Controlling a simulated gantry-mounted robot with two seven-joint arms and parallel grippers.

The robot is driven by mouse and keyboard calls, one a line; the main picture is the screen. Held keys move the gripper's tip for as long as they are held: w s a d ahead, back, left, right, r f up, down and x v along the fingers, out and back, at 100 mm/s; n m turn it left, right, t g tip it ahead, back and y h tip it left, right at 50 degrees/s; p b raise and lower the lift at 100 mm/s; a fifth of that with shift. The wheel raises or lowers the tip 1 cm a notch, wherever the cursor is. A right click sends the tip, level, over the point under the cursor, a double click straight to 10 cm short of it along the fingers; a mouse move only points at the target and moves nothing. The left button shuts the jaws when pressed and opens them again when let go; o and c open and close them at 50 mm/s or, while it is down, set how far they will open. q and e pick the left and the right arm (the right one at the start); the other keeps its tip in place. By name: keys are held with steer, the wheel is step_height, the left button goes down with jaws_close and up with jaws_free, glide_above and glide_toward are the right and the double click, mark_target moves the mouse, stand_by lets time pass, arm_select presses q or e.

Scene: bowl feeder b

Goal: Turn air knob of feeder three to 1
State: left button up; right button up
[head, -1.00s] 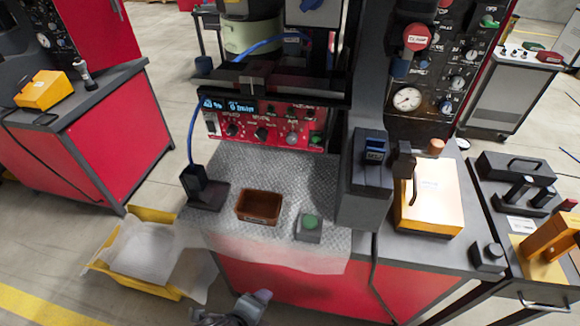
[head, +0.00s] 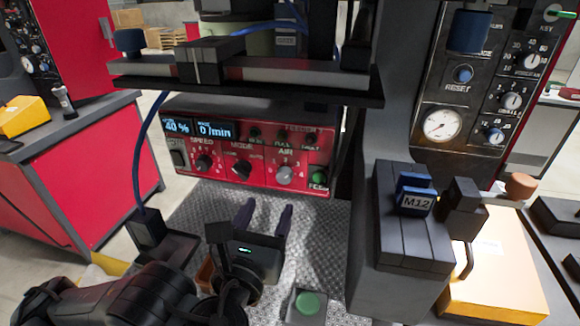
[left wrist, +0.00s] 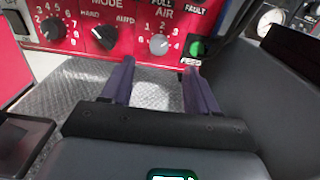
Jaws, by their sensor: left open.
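The feeder's red control panel (head: 255,150) faces me, with displays reading "40 %" and "0 /min". The grey AIR knob (head: 285,173) sits at its right part, with numbers around it; its exact setting is hard to read. It also shows in the left wrist view (left wrist: 159,44). My left gripper (head: 265,208) is open and empty, below and in front of the panel, with its two purple fingers apart. In the left wrist view its fingertips (left wrist: 158,72) point toward the panel, just below the AIR knob and not touching it. My right gripper is not in view.
The MODE knob (head: 242,169) and SPEED knob (head: 204,163) are left of the AIR knob, and the green FEED button (head: 320,175) is right of it. A dark rail (head: 250,82) overhangs the panel. A grey block labelled M12 (head: 405,250) stands to the right.

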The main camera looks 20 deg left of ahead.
mark_target(283, 178)
arm_select(q)
steer(key=w+b, duration=0.4)
steer(key=w, duration=0.1)
steer(key=w+a+b, duration=0.1)
steer(key=w+b, duration=0.1)
steer(key=w, duration=0.1)
steer(key=shift+w+f+b, duration=0.1)
steer(key=shift+f+b, duration=0.2)
steer(key=shift+f, duration=0.05)
steer(key=shift+w+b, duration=0.3)
steer(key=shift+w, duration=0.1)
steer(key=shift+w+r, duration=0.2)
steer(key=shift+w, duration=0.1)
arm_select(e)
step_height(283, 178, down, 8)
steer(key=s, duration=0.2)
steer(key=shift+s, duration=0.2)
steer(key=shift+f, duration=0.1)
arm_select(q)
steer(key=shift+s, duration=0.1)
steer(key=c, duration=1)
steer(key=shift+c, duration=0.2)
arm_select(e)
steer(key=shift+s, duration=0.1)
